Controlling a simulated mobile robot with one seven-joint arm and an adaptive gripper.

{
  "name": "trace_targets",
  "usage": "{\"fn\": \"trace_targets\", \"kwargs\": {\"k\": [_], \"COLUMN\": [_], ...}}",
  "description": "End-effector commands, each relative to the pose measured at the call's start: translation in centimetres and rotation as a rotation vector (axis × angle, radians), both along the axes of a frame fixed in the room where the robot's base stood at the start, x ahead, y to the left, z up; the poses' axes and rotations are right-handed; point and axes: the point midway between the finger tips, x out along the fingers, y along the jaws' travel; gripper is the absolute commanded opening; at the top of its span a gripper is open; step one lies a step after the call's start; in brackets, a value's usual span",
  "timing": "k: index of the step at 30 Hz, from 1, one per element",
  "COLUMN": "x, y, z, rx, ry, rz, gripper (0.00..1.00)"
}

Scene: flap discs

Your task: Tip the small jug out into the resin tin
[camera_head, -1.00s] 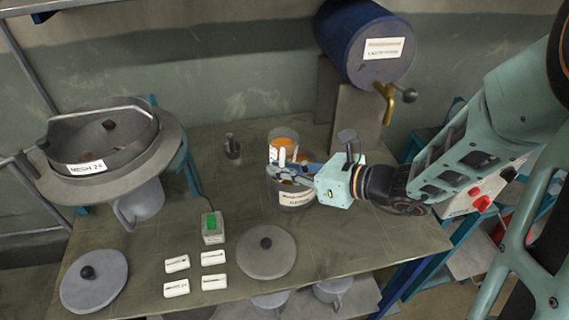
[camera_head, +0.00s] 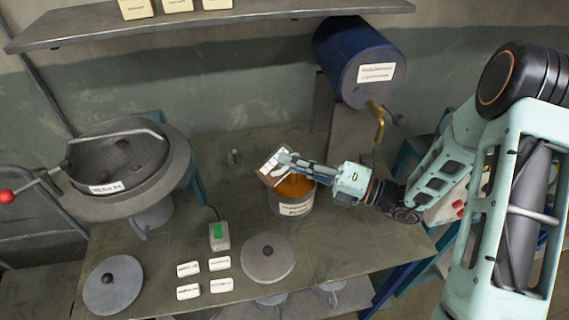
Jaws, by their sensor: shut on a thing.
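The small jug (camera_head: 268,177) is tilted over the left rim of the resin tin, its white label facing up. My gripper (camera_head: 287,165) is shut on the jug and reaches in from the right, above the tin. The resin tin (camera_head: 294,208) is a grey, labelled tin standing on the table, with orange material showing inside its open top. My fingers and the jug hide part of the tin's rim. I cannot tell whether anything is left in the jug.
A blue drum (camera_head: 354,62) with a brass tap (camera_head: 379,122) is behind right. A sieve bowl (camera_head: 115,165) stands left. A green-buttoned box (camera_head: 219,235), several white tags and two round lids (camera_head: 268,258) (camera_head: 113,284) lie in front.

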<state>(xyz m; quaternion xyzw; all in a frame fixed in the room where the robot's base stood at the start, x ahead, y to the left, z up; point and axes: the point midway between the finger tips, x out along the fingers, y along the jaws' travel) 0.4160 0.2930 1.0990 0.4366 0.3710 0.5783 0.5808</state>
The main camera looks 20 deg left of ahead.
Motion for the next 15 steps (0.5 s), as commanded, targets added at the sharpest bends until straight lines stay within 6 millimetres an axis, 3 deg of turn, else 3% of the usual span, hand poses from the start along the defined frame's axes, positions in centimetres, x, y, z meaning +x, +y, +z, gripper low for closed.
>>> {"fn": "trace_targets", "kwargs": {"k": [5,15], "x": [1.4,3.7], "y": [-0.7,-2.0], "z": [1.9,2.1], "rx": [0.102,0.242], "ry": [0.189,0.458], "rz": [-0.001,0.0], "gripper": [0.0,0.0]}}
